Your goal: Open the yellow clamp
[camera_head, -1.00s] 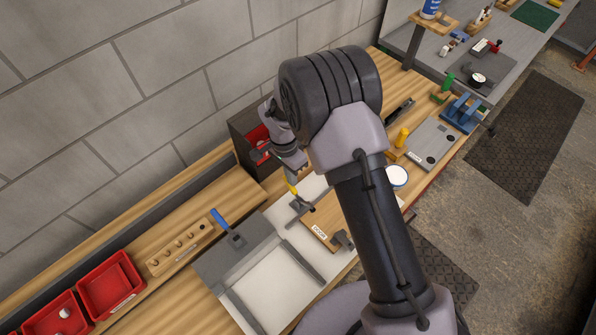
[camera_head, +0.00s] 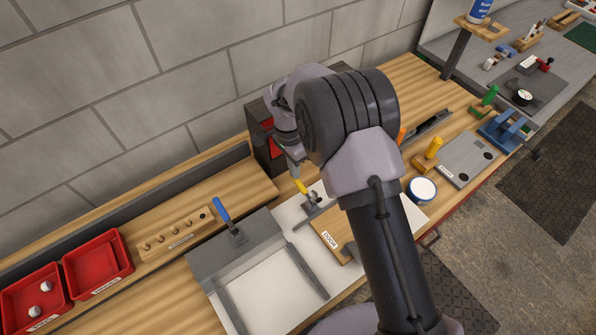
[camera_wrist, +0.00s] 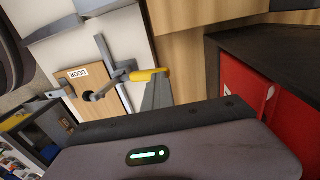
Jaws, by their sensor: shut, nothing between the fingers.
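The yellow clamp's handle (camera_head: 300,187) shows in the head view at the edge of the white fixture area, with its grey metal base beside the wooden board. In the wrist view the yellow handle (camera_wrist: 147,75) points right, and its metal arm reaches left over the board. My gripper (camera_head: 294,167) is shut and empty, its tip close to the handle's upper end. In the wrist view the grey fingers of my gripper (camera_wrist: 157,88) stand right by the handle; I cannot tell whether they touch. The wooden board (camera_head: 330,243) labelled DOOR lies on the white surface.
A blue-handled clamp (camera_head: 223,211) stands upright on the grey plate to the left. A dark cabinet with a red front (camera_wrist: 247,95) stands close to my gripper. Red bins (camera_head: 97,262), a peg rack (camera_head: 175,237) and a white-topped round tin (camera_head: 422,189) share the bench.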

